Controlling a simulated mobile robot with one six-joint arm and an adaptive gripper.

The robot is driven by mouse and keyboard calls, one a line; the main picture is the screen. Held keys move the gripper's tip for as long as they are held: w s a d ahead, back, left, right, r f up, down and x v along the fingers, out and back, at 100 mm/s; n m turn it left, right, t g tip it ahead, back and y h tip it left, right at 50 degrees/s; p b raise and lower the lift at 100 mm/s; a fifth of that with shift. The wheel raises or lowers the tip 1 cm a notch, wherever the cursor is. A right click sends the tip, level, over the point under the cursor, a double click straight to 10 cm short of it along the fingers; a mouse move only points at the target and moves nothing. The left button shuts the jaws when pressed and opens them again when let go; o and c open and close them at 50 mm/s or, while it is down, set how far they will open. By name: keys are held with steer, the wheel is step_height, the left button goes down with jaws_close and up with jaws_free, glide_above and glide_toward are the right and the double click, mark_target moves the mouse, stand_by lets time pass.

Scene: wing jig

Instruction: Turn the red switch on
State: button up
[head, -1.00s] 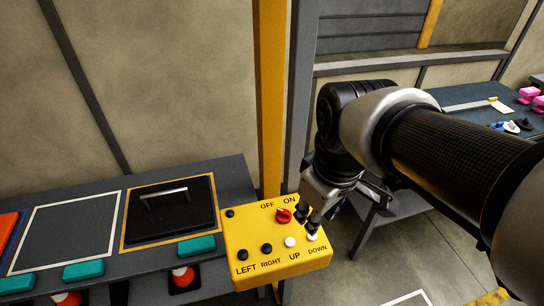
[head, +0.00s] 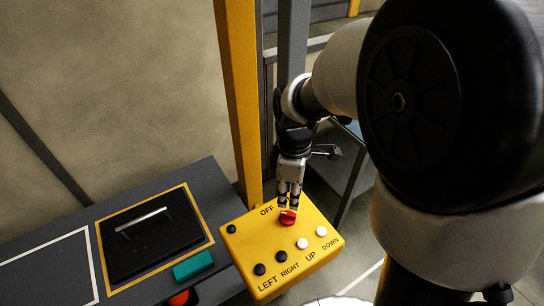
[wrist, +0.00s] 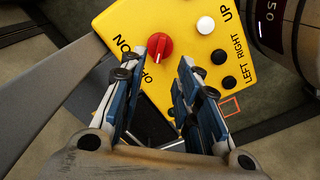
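The red switch (head: 288,218) is a round knob on the sloped face of a yellow control box (head: 248,244). My gripper (head: 289,205) points down at the knob from the far side in the head view and covers the ON label there. In the wrist view the red switch (wrist: 160,47) shows by the left fingertip, and the right fingertip stands to its right. The fingers of my gripper (wrist: 172,56) are apart with nothing held between them. I cannot tell whether a finger touches the knob. The ON label is readable in the wrist view.
White buttons (head: 302,243) and black buttons (head: 260,269) sit close to the switch on the box. A yellow post (head: 238,95) rises behind it. A dark bench with a black handled plate (head: 150,240) and a teal block (head: 192,265) lies left.

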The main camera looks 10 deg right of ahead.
mark_target(288, 214)
step_height(288, 214, down, 8)
steer(key=shift+f+b, duration=0.15)
steer(key=shift+b, duration=0.75)
jaws_close()
